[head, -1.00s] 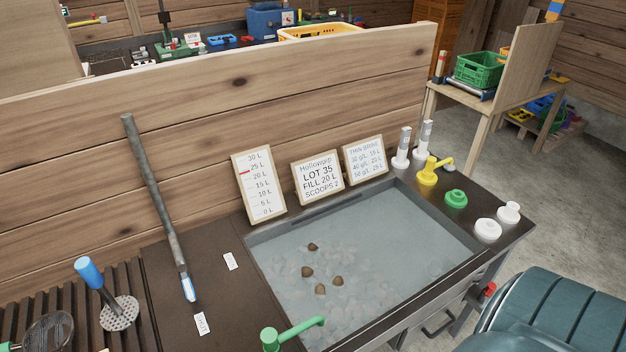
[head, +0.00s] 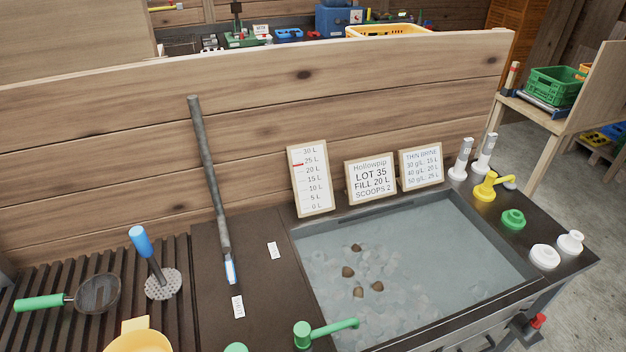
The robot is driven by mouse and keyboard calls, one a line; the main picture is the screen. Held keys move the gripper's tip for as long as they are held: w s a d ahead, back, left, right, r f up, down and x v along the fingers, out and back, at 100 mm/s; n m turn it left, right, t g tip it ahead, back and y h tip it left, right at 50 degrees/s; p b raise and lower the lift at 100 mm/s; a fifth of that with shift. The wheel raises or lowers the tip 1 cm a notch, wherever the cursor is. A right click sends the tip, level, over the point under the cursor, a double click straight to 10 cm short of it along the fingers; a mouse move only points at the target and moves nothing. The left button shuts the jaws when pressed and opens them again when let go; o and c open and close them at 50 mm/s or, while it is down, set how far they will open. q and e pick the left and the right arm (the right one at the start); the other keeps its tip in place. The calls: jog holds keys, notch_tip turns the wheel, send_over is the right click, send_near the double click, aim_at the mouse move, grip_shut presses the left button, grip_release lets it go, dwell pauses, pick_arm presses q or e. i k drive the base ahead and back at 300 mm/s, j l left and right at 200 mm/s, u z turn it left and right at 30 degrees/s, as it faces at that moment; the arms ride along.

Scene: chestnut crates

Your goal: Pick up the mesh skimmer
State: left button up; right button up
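The mesh skimmer (head: 97,293) lies on the dark slatted rack at the lower left of the head view. It has a round dark mesh bowl and a green handle (head: 40,302) that points left. Neither of my grippers shows in the head view, and nothing is touching the skimmer.
Beside the skimmer stand a blue-handled perforated tool (head: 145,250) and a yellow container (head: 138,341). A grey rod (head: 209,170) leans on the wooden wall. The water basin (head: 519,291) at right holds several brown nuts, with a green tap (head: 330,329) at its front edge.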

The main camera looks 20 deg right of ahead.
aim_at(89, 288)
jog(key=j+z, duration=0.1)
jog(key=j, duration=0.3)
jog(key=k+j+z, duration=0.15)
jog(key=j, duration=0.2)
jog(key=k+j+z, duration=0.1)
jog(key=j, duration=0.3)
jog(key=k+j+z, duration=0.15)
jog(key=j, duration=0.2)
jog(key=k+j+z, duration=0.1)
jog(key=j, duration=0.25)
jog(key=k+j+z, duration=0.15)
jog(key=j, duration=0.2)
